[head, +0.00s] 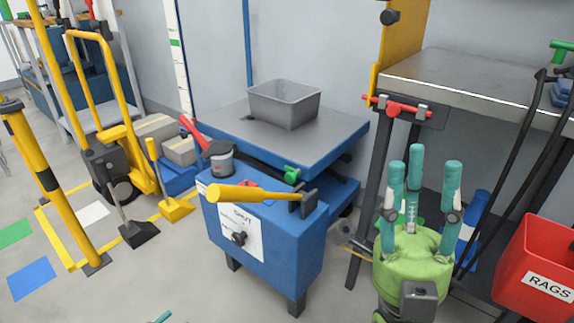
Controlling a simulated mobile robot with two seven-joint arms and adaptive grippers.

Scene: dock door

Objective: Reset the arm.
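My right gripper (424,182) is green with teal fingers, at the lower right. Its fingers point up and stand apart, with nothing between them. It is right of the blue cabinet (262,250) and apart from it. Only a small teal tip, likely of my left gripper (162,317), shows at the bottom edge; the rest is out of view. A yellow lever (243,193) lies roughly level across the cabinet's top. A white sign that seems to read "SHUT" (240,222) and a black knob (239,238) are on its front. A red-handled lever (195,133) tilts up behind.
A grey bin (284,104) stands on the grey platform (335,133). A metal-topped table (470,82) and a red RAGS bin (535,270) are close to my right gripper. A yellow post (50,180) and hand truck (125,130) stand left.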

